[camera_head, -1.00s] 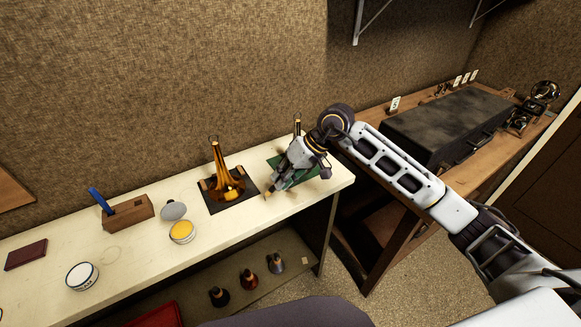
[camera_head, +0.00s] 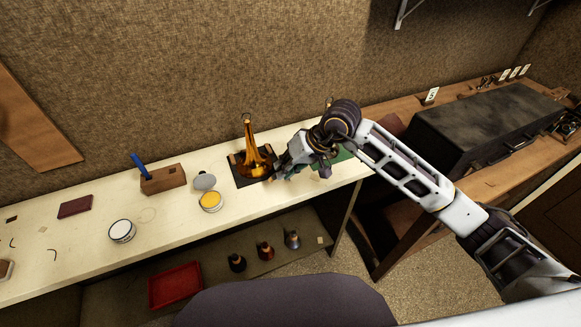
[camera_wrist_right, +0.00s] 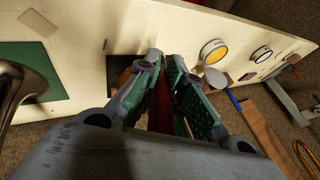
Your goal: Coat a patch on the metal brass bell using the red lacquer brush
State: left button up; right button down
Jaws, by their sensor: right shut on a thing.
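The brass bell (camera_head: 251,150) stands upright, flared end down, on a dark square mat (camera_head: 243,181) on the bench. My right gripper (camera_head: 277,173) is just right of the bell's flare, low over the bench; whether anything touches the bell is hidden. In the right wrist view its two green-padded fingers (camera_wrist_right: 164,68) are closed around a red shaft (camera_wrist_right: 162,105), the red lacquer brush. The brush tip is hidden behind the fingers. The dark mat and part of the bell show behind the fingertips in that view. My left gripper is out of view.
Left of the bell are an open yellow tin (camera_head: 210,201), its grey lid (camera_head: 204,181), a wooden block (camera_head: 163,179) with a blue handle, and a white tin (camera_head: 122,231). A green mat (camera_head: 335,161) lies right. Several bottles and a red tray (camera_head: 175,284) sit below.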

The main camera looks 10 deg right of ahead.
jog(key=shift+w+a+r+m+t, duration=0.2)
jog(key=shift+w+r+m+t, duration=0.1)
jog(key=shift+w+r+m, duration=0.15)
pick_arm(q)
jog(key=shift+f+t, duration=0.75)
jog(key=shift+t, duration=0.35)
pick_arm(e)
jog(key=shift+w+a+r+m+t+h, duration=0.15)
jog(key=shift+w+r+m+t+h, duration=0.3)
jog(key=shift+w+m+t+h, duration=0.25)
jog(key=shift+w, duration=0.1)
jog(key=shift+w+f, duration=0.1)
jog(key=shift+f, duration=0.05)
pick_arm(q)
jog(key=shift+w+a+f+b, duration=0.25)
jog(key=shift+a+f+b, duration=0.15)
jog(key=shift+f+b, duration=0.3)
pick_arm(e)
jog(key=shift+w+a+f, duration=0.3)
jog(key=shift+w+f, duration=0.55)
jog(key=shift+f, duration=0.25)
jog(key=shift+w+a+f, duration=0.25)
jog(key=shift+w+f, duration=0.6)
jog(key=shift+f, duration=0.2)
